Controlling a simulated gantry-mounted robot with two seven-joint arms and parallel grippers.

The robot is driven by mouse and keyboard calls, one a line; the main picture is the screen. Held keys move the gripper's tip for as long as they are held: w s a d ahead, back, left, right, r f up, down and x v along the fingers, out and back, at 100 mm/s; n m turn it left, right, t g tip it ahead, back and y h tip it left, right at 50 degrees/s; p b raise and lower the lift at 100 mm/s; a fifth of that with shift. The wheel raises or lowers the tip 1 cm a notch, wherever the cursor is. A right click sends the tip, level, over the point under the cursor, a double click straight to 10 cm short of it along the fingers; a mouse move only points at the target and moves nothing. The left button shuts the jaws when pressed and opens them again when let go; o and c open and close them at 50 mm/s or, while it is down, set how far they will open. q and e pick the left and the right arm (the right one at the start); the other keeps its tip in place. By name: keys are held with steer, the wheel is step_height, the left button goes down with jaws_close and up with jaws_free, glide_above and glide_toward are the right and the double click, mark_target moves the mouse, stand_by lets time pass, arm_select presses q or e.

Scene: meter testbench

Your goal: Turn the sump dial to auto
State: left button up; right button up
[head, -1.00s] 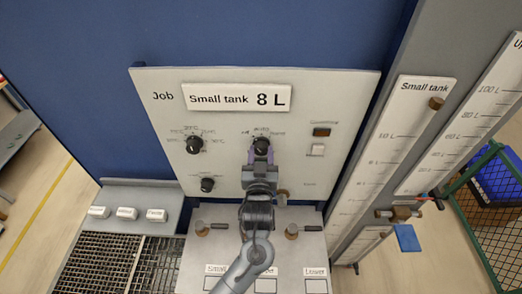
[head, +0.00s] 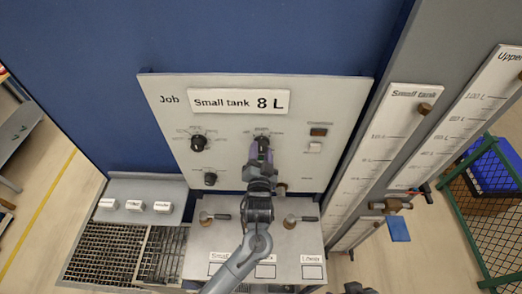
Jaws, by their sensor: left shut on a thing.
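My right gripper is not in view.
Two other black dials (head: 199,142) (head: 210,178) sit left on the panel. A small brown button (head: 319,132) and a white button (head: 315,147) sit to the right. Below, two handled valves (head: 206,217) (head: 290,221) stand on a sloping plate. Scale boards (head: 395,140) rise at right.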

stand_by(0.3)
arm_select(q)
steer(key=o, duration=1.1)
steer(key=shift+c, duration=0.2)
steer(key=shift+s, duration=0.1)
steer(key=s+b, duration=0.2)
steer(key=s, duration=0.8)
steer(key=shift+s+a+b, duration=0.2)
steer(key=shift+s+b, duration=0.1)
